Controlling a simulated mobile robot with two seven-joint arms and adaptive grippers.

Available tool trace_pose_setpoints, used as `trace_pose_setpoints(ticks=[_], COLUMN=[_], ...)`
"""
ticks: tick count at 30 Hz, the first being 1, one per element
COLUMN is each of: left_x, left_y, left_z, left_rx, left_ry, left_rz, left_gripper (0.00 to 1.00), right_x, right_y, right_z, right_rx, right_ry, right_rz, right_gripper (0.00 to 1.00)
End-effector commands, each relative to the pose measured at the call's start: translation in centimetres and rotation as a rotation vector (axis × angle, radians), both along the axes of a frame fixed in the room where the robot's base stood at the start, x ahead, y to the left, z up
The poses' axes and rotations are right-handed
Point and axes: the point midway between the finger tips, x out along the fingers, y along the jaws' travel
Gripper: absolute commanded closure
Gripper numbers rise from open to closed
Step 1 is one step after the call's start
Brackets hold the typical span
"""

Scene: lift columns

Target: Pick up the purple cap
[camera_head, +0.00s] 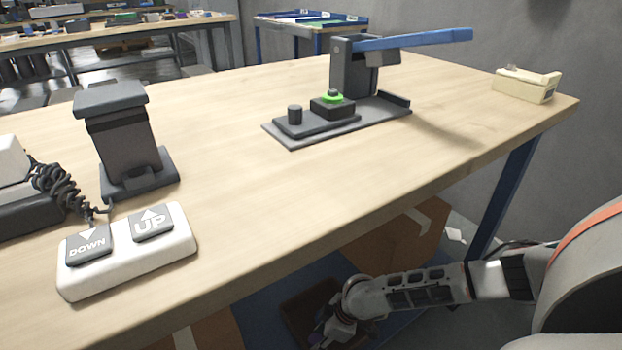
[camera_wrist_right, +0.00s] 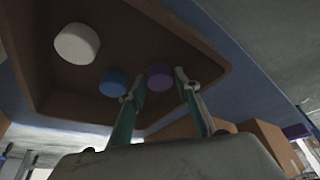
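The purple cap (camera_wrist_right: 159,76) lies in a brown bin (camera_wrist_right: 205,58), seen in the right wrist view. My right gripper (camera_wrist_right: 158,86) is open, with its two fingertips apart on either side of the cap in the picture. I cannot tell how far the fingertips are from the cap. A blue cap (camera_wrist_right: 114,83) lies just left of the left finger, and a larger white cap (camera_wrist_right: 77,43) lies further left. In the head view my right gripper (camera_head: 335,330) reaches down over the bin (camera_head: 297,305) below the table edge. My left gripper is not in view.
The wooden table (camera_head: 240,150) stands above and beside the right arm. On it are a white up/down control box (camera_head: 130,262), a dark stand (camera_head: 125,140), a lever press (camera_head: 352,75) and a cream dispenser (camera_head: 525,86). A cardboard box (camera_head: 405,240) stands under the table.

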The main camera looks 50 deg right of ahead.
Motion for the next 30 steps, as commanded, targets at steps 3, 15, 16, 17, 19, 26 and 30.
trace_pose_setpoints(ticks=[3,15,16,17,19,26,30], left_x=[-0.1,0.0,0.0,0.0,0.0,0.1,0.5], left_y=[-0.3,-0.4,-0.3,-0.3,-0.3,-0.3,-0.1], left_z=[-0.1,0.1,0.1,0.1,0.1,0.4,0.9], left_rx=[-0.045,-0.051,-0.051,-0.051,-0.051,-0.044,-0.008], left_ry=[0.014,0.009,0.01,0.01,0.01,0.003,-0.018], left_rz=[0.022,0.025,0.025,0.025,0.025,0.021,0.007], left_gripper=[0.68,0.68,0.68,0.68,0.68,0.68,0.68], right_x=[0.2,0.5,0.5,0.5,0.5,0.6,0.8], right_y=[0.2,0.2,0.2,0.2,0.2,0.2,0.2], right_z=[-0.9,-0.7,-0.7,-0.7,-0.7,-0.2,1.2], right_rx=[-0.001,0.0,0.0,0.0,0.0,-0.001,0.0], right_ry=[0.001,-0.004,-0.004,-0.004,-0.004,-0.005,-0.01], right_rz=[0.0,0.0,0.0,0.0,0.0,0.0,0.0], right_gripper=[0.68,0.88,0.88,0.88,0.88,0.88,0.88])
